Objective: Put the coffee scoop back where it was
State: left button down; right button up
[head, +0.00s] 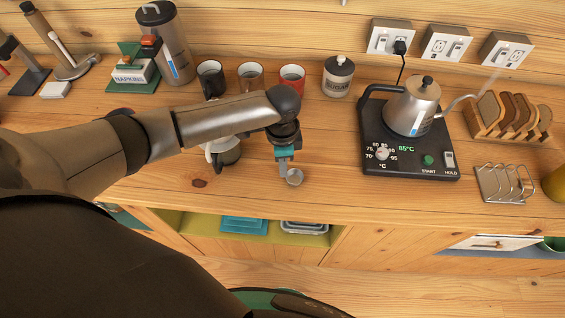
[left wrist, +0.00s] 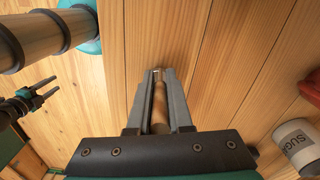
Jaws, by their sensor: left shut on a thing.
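My left gripper (head: 285,158) is shut on the coffee scoop (head: 294,177), whose small metal bowl shows just below the fingers, over the front part of the wooden counter. In the left wrist view the fingers (left wrist: 158,98) clasp a slim, wood-coloured handle (left wrist: 160,112); the bowl is not seen there. I cannot tell whether the scoop touches the counter. My right gripper (left wrist: 46,90) shows at the left of the left wrist view, its two fingers apart and empty. It is not in the head view.
A pot (head: 226,152) stands partly behind my left arm. Several mugs (head: 250,76) and a sugar jar (head: 338,76) stand behind. A kettle (head: 412,106) on its base (head: 385,165), toast rack (head: 505,184) and bread holder (head: 480,130) are right. Counter between scoop and kettle base is clear.

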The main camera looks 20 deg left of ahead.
pick_arm(q)
jog(key=shift+f, duration=0.15)
jog(key=c, duration=0.8)
grip_release()
jog(key=shift+c, duration=0.2)
notch_tip(320, 180, up, 12)
jog(key=shift+w+a+r+p, duration=0.1)
jog(key=shift+r+p, duration=0.1)
jog(key=shift+p, duration=0.35)
